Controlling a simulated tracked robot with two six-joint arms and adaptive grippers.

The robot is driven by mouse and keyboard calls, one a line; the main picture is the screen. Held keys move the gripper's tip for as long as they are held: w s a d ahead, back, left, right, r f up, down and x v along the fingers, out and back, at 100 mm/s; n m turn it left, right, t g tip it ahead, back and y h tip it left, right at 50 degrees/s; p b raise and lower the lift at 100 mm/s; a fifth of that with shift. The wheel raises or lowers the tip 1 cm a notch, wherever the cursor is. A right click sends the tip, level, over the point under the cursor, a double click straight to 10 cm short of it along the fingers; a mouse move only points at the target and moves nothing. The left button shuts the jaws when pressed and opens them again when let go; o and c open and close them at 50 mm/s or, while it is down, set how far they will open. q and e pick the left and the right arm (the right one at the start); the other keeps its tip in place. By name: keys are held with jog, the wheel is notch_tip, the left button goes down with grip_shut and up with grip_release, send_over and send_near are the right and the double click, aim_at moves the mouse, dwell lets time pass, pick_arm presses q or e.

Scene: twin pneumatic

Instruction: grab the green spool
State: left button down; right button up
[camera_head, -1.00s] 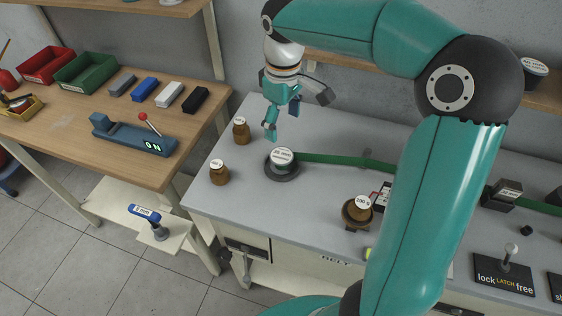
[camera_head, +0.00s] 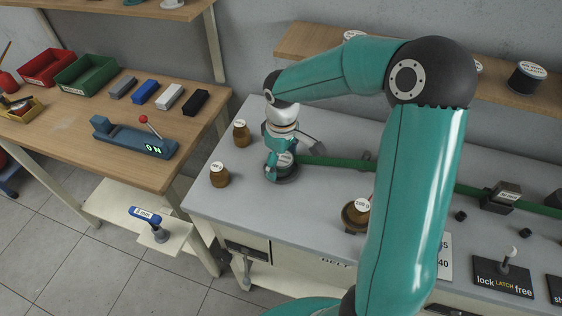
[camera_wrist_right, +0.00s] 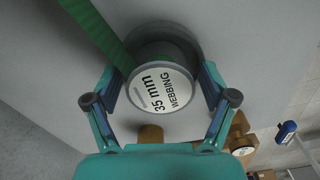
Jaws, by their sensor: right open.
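The green spool has a white round top reading "35 mm WEBBING" in the right wrist view (camera_wrist_right: 163,90). In the head view the spool (camera_head: 287,159) sits on a dark round base (camera_head: 288,176) on the grey bench, partly hidden by my gripper. A green webbing strip (camera_head: 335,162) runs from it to the right. My right gripper (camera_head: 277,162) is down at the spool. In the right wrist view its open fingers (camera_wrist_right: 159,85) stand on either side of the spool; I cannot tell whether they touch it. My left gripper is not in view.
Brown jars (camera_head: 241,133) and (camera_head: 220,174) stand left of the spool. Another brown jar (camera_head: 356,213) sits in a holder nearer the front, partly behind my arm. A dark block (camera_head: 501,197) straddles the strip at right. A wooden shelf (camera_head: 300,42) overhangs the bench's back.

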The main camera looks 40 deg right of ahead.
jog(key=shift+s+a, duration=0.1)
jog(key=shift+s, duration=0.05)
jog(key=c, duration=1.2)
jog(key=shift+c, duration=0.2)
